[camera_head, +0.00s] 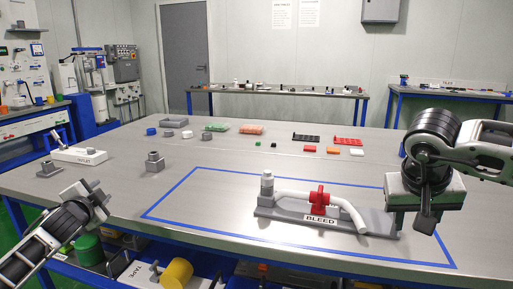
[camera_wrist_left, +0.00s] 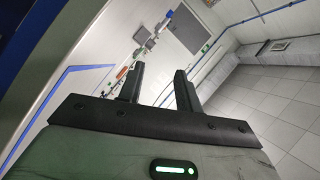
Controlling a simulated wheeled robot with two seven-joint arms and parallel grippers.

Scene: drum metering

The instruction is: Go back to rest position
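My left gripper (camera_head: 97,196) is at the lower left in the head view, at the table's front left edge. It is empty, with no object against it. In the left wrist view its two dark fingers (camera_wrist_left: 158,90) stand apart with a clear gap between them. My right gripper (camera_head: 425,220) is at the right in the head view, pointing down above the table beside the BLEED fixture. Its fingers are seen mostly edge-on, so its opening cannot be told. No object shows in it.
The grey BLEED fixture (camera_head: 272,212), with a red valve (camera_head: 319,199) and white pipe (camera_head: 349,211), stands inside the blue taped outline (camera_head: 190,228). A white INLET block (camera_head: 80,156) and a grey fitting (camera_head: 154,162) stand left. Small coloured parts line the table's back.

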